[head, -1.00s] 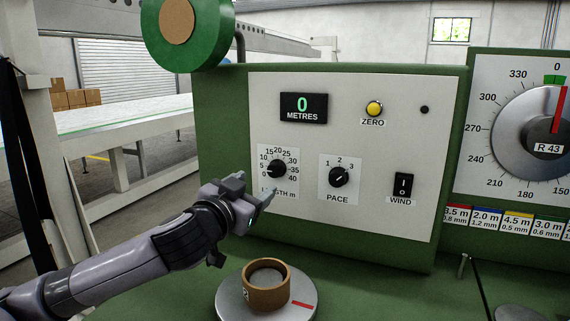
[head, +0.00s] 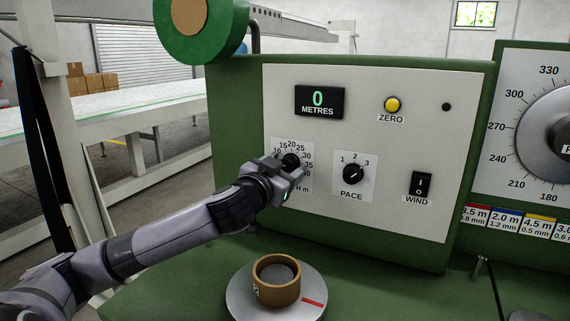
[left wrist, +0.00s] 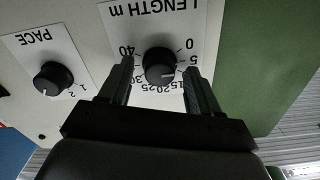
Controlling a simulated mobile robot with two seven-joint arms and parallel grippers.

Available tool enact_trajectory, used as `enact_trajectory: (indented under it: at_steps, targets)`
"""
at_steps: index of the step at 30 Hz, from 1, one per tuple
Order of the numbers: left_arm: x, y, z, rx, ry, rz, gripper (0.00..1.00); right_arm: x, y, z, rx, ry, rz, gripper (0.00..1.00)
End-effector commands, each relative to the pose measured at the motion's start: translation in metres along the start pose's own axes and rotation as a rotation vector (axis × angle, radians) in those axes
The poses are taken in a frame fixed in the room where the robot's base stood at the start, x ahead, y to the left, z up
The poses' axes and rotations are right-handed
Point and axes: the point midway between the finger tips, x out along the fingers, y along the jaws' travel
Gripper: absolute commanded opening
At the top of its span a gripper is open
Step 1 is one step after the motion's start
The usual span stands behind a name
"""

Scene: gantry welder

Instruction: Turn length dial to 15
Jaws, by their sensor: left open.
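The black length dial (head: 291,160) sits on the pale panel (head: 415,190) and is partly hidden behind my left gripper (head: 284,168) in the head view. In the left wrist view the dial (left wrist: 159,66) shows upside down, between the two fingers, one on each side. The fingers are open, and a gap shows between the dial and each finger. The dial's white mark points to the low-number side, near 5 or just past it; the exact reading is unclear. Some scale figures are hidden by the fingers. My right gripper is not in view.
The pace dial (head: 354,173) is right of the length dial, then the wind switch (head: 420,185). Above are the metres display (head: 319,102), reading 0, and the yellow zero button (head: 392,104). A brown ring (head: 277,292) stands on a round plate below.

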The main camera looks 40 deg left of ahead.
Motion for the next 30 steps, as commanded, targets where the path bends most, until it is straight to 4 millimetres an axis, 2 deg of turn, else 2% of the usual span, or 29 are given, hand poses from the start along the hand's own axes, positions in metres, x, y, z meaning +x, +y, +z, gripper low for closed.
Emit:
enact_trajectory:
  at_steps: [12,17,18,30]
  targets:
    - [0.0051,0.0004,0.0003,0.001,0.000,0.001,0.63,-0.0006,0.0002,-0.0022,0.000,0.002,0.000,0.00]
    - [0.0050,0.0004,0.0003,0.001,0.000,0.001,0.11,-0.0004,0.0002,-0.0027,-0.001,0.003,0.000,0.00]
    - [0.0050,0.0004,0.0003,0.001,0.000,0.001,0.07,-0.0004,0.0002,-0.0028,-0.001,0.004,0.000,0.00]
    - [0.0050,0.0002,0.0000,0.068,-0.002,0.001,0.07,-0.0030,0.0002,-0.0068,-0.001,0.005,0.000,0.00]
